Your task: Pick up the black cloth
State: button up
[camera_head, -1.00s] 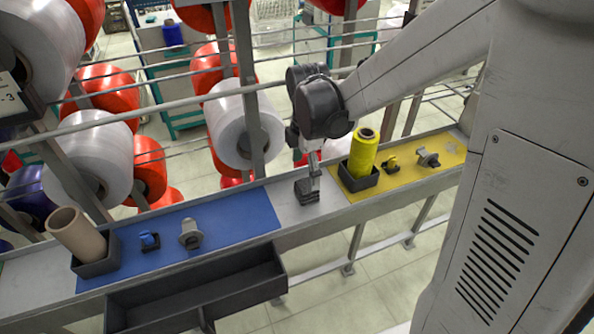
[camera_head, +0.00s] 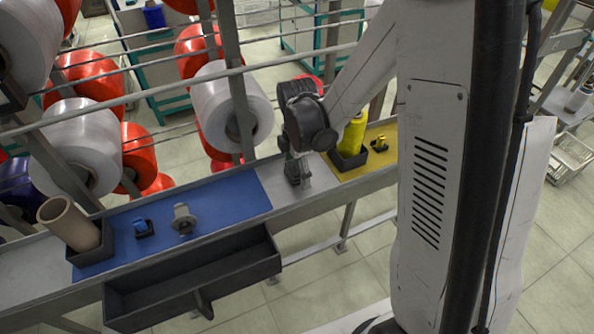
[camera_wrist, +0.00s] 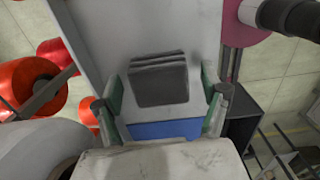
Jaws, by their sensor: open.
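The black cloth (camera_wrist: 159,79) is a folded dark stack lying on the bare grey part of the shelf. In the wrist view it sits ahead of and between the fingertips of my gripper (camera_wrist: 166,92), which are spread wide and do not touch it. In the head view the cloth (camera_head: 293,171) shows between the blue and yellow mats, partly covered by my gripper (camera_head: 300,174), which is above it. My gripper is open and empty.
A blue mat (camera_head: 233,197) holds a cardboard tube (camera_head: 70,225) in a dark holder and small fittings. A dark tray (camera_head: 235,268) hangs at the front. Rails and large bobbins stand behind.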

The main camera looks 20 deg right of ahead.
aim_at(296, 167)
jog(key=shift+c, duration=0.2)
jog(key=c, duration=1.3)
jog(key=shift+r, duration=0.1)
jog(key=shift+r, duration=0.75)
notch_tip(296, 167, up, 3)
jog(key=shift+s+a+f+b, duration=0.1)
jog(key=shift+b, duration=0.25)
jog(key=s+a+r, duration=0.2)
jog(key=a, duration=0.1)
jog(key=s+a+r, duration=0.2)
jog(key=a, duration=0.1)
jog(key=s+a+r+b, duration=0.1)
jog(key=s+a+r, duration=0.1)
jog(key=s+a, duration=0.1)
jog(key=shift+r, duration=0.3)
